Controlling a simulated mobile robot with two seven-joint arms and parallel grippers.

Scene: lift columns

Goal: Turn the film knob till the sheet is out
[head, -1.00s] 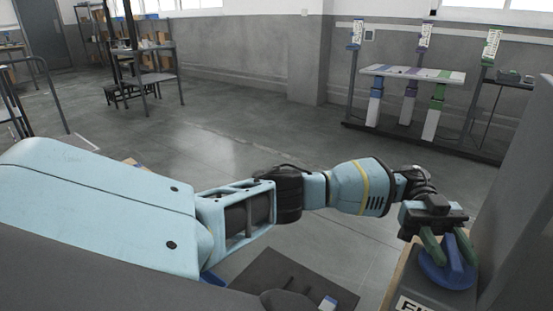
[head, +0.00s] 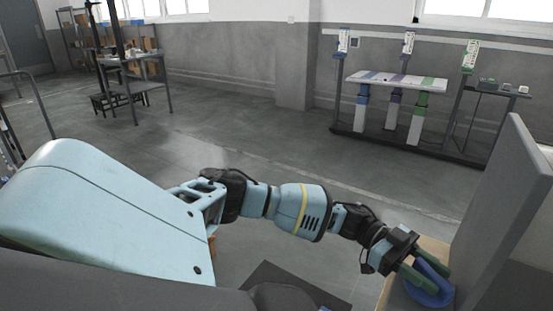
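The film knob (head: 427,292) is a round blue dial with a raised grip bar, on a machine at the lower right in the head view. My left gripper (head: 424,272) has green fingers lying on both sides of the grip bar, and it looks shut on it. The bar and fingers slant down to the right. Part of the knob is hidden by the fingers. No sheet can be made out. My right gripper is not in view.
A tall grey panel (head: 505,215) rises right beside the knob. At the back stands a rack of lift columns with a striped board (head: 396,81). A workbench (head: 135,66) is at the back left. The floor between is clear.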

